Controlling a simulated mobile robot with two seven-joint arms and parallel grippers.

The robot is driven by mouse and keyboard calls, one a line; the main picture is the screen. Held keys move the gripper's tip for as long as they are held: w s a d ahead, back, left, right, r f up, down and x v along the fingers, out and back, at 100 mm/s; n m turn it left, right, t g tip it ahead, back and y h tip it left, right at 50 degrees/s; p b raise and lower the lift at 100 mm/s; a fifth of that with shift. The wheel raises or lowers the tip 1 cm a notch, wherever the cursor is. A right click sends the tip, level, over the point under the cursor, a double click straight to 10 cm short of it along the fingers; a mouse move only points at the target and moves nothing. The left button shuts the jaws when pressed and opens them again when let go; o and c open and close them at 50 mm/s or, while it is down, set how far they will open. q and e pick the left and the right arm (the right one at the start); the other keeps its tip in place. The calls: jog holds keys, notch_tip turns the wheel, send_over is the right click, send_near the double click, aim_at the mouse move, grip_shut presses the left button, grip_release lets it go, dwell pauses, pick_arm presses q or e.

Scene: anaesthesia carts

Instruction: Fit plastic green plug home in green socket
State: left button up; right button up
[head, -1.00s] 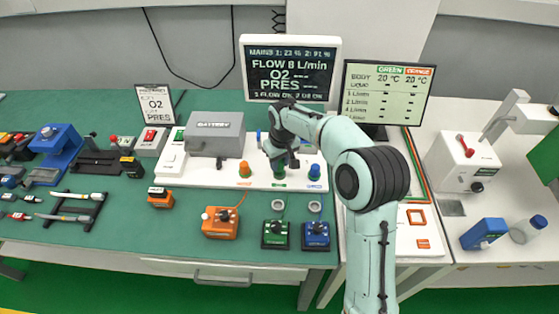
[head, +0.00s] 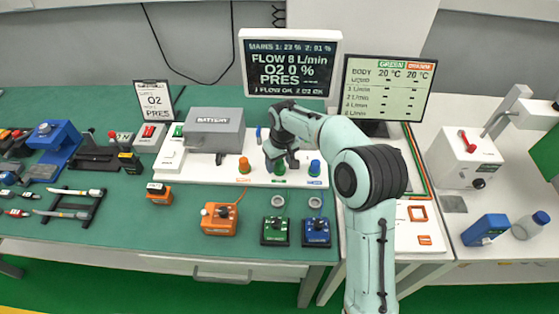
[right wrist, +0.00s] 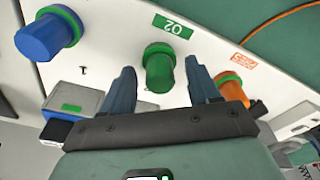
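The green plug (head: 280,168) is a dark green cylinder standing on the white panel (head: 215,178), between an orange and a blue one. In the right wrist view the plug (right wrist: 160,75) shows a brighter green ring, the green socket (right wrist: 158,48), at its panel end. I cannot tell how deep the plug sits. My right gripper (head: 283,164) is over the plug from above. In the wrist view its fingers (right wrist: 161,84) stand apart, one on each side of the plug, with gaps between. My left gripper is not in view.
The orange plug (head: 244,165) and blue plug (head: 315,168) stand close on either side. A grey battery box (head: 214,130) is to the left. Green (head: 275,232) and blue (head: 316,233) control boxes stand in front. A monitor (head: 291,65) rises behind.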

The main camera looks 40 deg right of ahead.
jog(key=shift+r, duration=0.1)
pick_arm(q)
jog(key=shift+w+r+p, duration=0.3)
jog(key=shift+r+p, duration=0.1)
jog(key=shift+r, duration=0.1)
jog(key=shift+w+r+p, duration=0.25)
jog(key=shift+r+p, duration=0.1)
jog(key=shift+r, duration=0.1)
pick_arm(e)
notch_tip(320, 180, up, 13)
jog(key=s, duration=0.1)
jog(key=shift+s, duration=0.25)
jog(key=shift+a, duration=0.1)
